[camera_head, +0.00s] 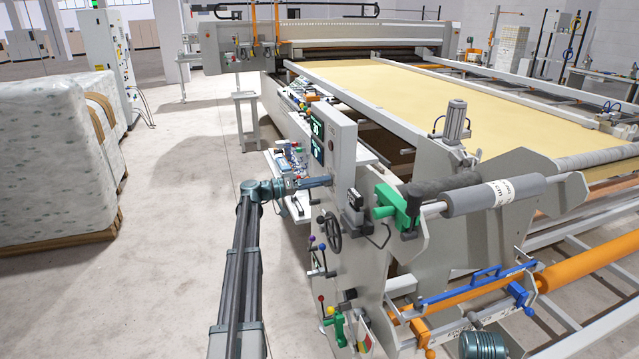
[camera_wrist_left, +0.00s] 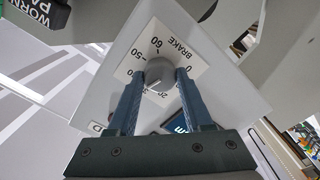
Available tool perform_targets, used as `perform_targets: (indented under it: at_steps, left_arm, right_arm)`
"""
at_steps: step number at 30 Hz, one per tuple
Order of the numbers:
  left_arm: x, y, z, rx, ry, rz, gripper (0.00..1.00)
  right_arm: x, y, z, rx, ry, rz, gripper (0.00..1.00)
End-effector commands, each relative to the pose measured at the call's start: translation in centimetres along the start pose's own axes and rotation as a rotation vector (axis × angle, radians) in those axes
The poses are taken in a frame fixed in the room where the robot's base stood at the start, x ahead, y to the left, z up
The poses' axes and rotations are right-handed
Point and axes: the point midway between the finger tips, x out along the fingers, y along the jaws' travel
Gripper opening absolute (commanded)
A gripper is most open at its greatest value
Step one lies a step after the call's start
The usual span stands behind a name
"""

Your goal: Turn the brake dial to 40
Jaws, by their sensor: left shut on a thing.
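The brake dial (camera_wrist_left: 159,74) is a round grey knob on a white scale plate (camera_wrist_left: 178,47) marked BRAKE. The plate appears turned in the left wrist view; 60 and 50 are readable, and other numbers are partly covered by my fingers. I cannot make out where the knob's pointer stands. My left gripper (camera_wrist_left: 159,77) is shut on the knob, one finger on each side. In the head view my left gripper (camera_head: 326,181) reaches the side of the grey machine panel (camera_head: 342,135), and the dial is hidden there. My right gripper is not in view.
A black handwheel (camera_head: 330,231) and colored-knob levers (camera_head: 318,262) sit below on the machine's side. A green bracket (camera_head: 398,207) and grey roller (camera_head: 492,195) stand to the right. Wrapped bales (camera_head: 52,160) stand left, with clear floor between.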

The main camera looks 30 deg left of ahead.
Motion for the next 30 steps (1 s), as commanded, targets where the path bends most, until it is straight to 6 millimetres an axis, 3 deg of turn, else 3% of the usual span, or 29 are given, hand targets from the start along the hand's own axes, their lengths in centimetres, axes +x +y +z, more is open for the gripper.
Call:
perform_targets:
  at_steps: [15, 30]
  left_arm:
    - [-0.06, -0.05, 0.22, 0.393, -0.006, -0.001, 0.00]
    - [-0.07, -0.06, 0.26, 0.516, -0.008, -0.001, 0.00]
  right_arm:
    - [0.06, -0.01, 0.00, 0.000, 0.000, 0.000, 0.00]
    - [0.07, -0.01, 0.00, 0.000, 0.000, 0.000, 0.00]
